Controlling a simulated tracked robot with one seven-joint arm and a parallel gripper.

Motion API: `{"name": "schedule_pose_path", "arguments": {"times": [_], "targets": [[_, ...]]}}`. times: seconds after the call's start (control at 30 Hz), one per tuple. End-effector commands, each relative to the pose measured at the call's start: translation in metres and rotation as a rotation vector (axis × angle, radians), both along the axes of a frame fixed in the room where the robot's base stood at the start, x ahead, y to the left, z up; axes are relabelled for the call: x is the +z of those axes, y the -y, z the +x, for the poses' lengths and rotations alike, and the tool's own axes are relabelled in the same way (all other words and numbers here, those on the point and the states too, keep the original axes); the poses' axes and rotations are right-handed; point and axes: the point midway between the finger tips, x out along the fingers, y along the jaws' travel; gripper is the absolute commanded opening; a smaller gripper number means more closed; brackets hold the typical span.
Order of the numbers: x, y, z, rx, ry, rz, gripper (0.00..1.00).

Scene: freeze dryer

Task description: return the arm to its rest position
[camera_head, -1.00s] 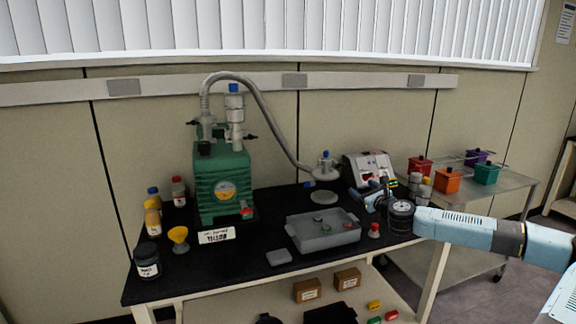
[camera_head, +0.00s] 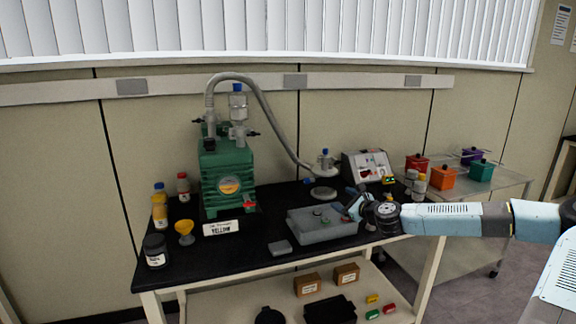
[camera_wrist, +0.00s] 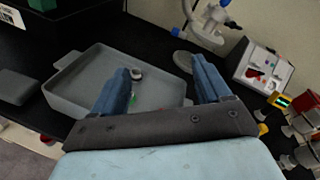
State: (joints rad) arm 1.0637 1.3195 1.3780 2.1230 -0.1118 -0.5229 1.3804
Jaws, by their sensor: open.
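My arm reaches in from the right in the head view, with my gripper (camera_head: 353,204) at the right end of the grey tray on the black bench. In the wrist view my gripper (camera_wrist: 165,80) shows two blue fingers spread apart with nothing held between them. The grey tray (camera_wrist: 65,100) lies below and beyond the fingers. A small round dark-and-white item and a green item lie in it, seen between the fingers. The left finger hides part of the tray.
A green vacuum pump (camera_head: 228,180) with a hose stands at the back left. A control box (camera_head: 368,166) stands behind my gripper. A metal cart (camera_head: 510,185) with coloured boxes is at the right.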

Motion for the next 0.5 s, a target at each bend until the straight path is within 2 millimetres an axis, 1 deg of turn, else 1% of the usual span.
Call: {"name": "schedule_pose_path", "arguments": {"times": [0.03,0.1,0.3,0.5], "targets": [[-0.003,-0.011,-0.004,0.033,0.0,-0.047,0.77],[-0.009,-0.025,-0.012,0.082,-0.004,-0.117,0.77],[-0.032,-0.063,-0.04,0.247,-0.013,-0.356,0.77],[-0.051,-0.084,-0.068,0.401,-0.017,-0.587,0.77]]}}
